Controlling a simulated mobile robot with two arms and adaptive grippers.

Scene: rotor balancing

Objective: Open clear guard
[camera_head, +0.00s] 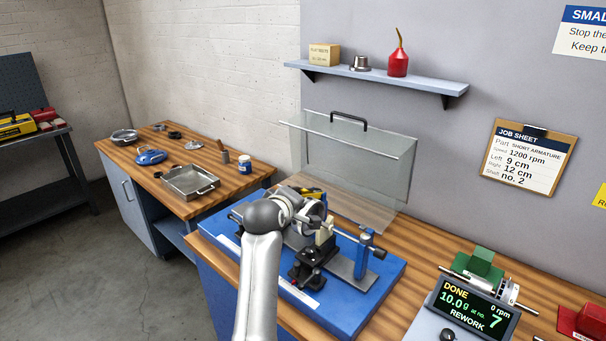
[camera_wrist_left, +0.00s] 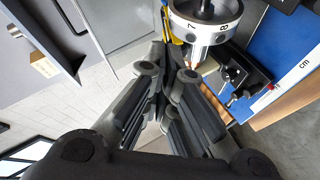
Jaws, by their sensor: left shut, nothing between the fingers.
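The clear guard (camera_head: 355,175) stands raised behind the blue balancing machine (camera_head: 370,290) in the head view, against the grey wall. In the left wrist view the left gripper (camera_wrist_left: 166,62) is shut and empty. A numbered silver disc (camera_wrist_left: 208,22) of the rotor is close beside its fingertips. The handle is apart from the gripper. My right gripper is not in view.
A display unit (camera_head: 470,308) reading DONE, 10.0 g at no. 7, REWORK stands at the right. A wall shelf (camera_head: 380,77) holds a box and a red oil can above the guard. A side bench (camera_head: 165,175) with a metal tray (camera_head: 190,182) is at the left.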

